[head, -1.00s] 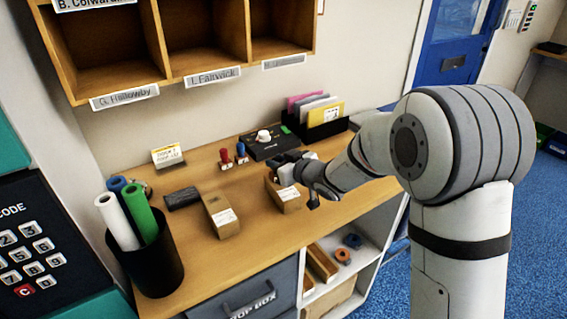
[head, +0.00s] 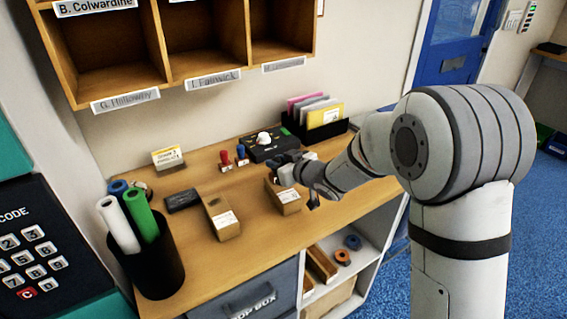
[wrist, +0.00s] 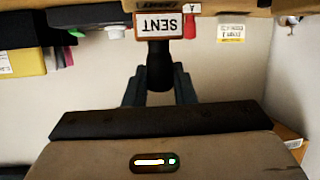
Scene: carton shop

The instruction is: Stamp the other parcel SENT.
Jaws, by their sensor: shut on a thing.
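My gripper (head: 290,174) is over the far end of the right-hand brown parcel (head: 284,198) on the counter; contact cannot be told. In the wrist view my gripper (wrist: 159,82) is shut on the black handle of the SENT stamp (wrist: 161,28), whose white label reads upside down there. The stamp's face is hidden. The left-hand brown parcel (head: 221,218), with a white label, lies apart to the left. Any marks on the parcel labels are too small to read. A dark flat pad (head: 183,200) lies beyond it.
A red-handled stamp (head: 226,161) and a blue-handled stamp (head: 242,156) stand toward the back, beside a black device with a white knob (head: 264,139). A yellow sign (head: 168,156) stands behind. A black bin of rolls (head: 147,254) is at the left. A folder holder (head: 315,122) stands back right.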

